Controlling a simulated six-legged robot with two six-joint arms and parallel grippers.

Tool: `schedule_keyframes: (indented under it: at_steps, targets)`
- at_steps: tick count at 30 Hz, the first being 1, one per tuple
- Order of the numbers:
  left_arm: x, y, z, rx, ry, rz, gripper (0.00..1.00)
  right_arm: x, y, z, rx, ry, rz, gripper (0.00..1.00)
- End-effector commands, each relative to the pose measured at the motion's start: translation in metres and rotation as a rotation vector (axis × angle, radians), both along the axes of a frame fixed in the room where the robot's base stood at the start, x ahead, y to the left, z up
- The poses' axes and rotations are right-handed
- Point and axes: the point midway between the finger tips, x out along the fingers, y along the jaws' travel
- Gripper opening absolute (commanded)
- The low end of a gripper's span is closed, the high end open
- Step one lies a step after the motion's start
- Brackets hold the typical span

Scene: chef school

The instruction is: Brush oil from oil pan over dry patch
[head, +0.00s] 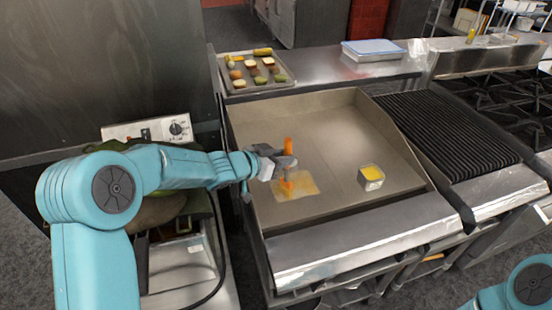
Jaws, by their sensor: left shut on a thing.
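My left gripper (284,162) is shut on an orange brush (288,146), held upright over the griddle. The brush's lower end reaches down to a tan patch (308,186) on the left part of the griddle plate (330,130). An orange smear shows on the patch around the brush tip; whether the tip touches it is hard to tell. The oil pan (371,178), a small metal square container with yellow oil, sits on the griddle to the right of the patch. Of my right arm, only a teal part shows at the lower right; its gripper is out of view.
A tray with several food pieces (256,72) stands behind the griddle. A blue-lidded container (373,50) is on the back counter. A ribbed grill (445,130) and black burners (500,90) lie to the right. Raised walls border the griddle; its middle is clear.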

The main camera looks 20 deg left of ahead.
Motion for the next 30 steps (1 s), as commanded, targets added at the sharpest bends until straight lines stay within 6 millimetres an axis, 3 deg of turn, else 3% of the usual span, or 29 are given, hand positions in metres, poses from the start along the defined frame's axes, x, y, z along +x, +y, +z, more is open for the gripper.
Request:
schedule_keyframes:
  at_steps: [9, 30]
  targets:
    - [0.016, -0.024, -0.001, -0.001, -0.001, -0.001, 0.00, 0.000, 0.000, 0.002, 0.000, 0.000, 0.000, 0.86]
    - [0.040, -0.060, -0.002, 0.000, 0.001, -0.001, 0.00, 0.000, 0.000, 0.009, 0.000, 0.000, 0.000, 0.86]
